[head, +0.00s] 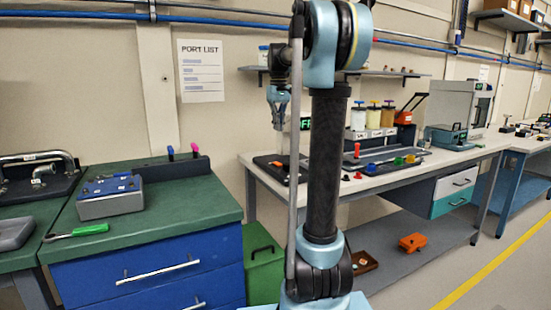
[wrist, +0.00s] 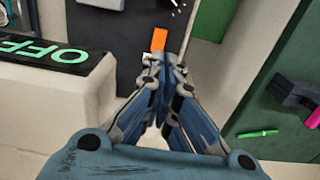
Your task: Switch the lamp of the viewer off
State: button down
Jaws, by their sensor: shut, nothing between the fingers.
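My gripper (head: 279,118) hangs fingers-down in front of the back wall in the head view, with its fingers shut and empty. In the wrist view its fingertips (wrist: 166,60) meet near the upper middle. A black panel with green lettering OFF (wrist: 45,53) tops a pale box (wrist: 60,105) left of the fingers; the gripper is apart from it. In the head view a similar green-lettered sign (head: 305,123) shows partly behind my arm. I cannot tell for sure which thing is the viewer, and no lamp switch is clearly seen.
An orange piece (wrist: 159,39) lies on a dark tray beyond the fingertips. The white bench (head: 440,157) carries several bottles and coloured knobs. The green bench (head: 190,205) at left holds a grey-blue box (head: 110,196) and a green-handled tool (head: 90,229). The floor at right is clear.

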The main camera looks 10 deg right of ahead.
aim_at(277, 163)
jog(key=shift+w+a+r, duration=0.1)
jog(key=shift+w, duration=0.3)
notch_tip(277, 163, down, 14)
jog(key=shift+s+f, duration=0.1)
dwell(0.6)
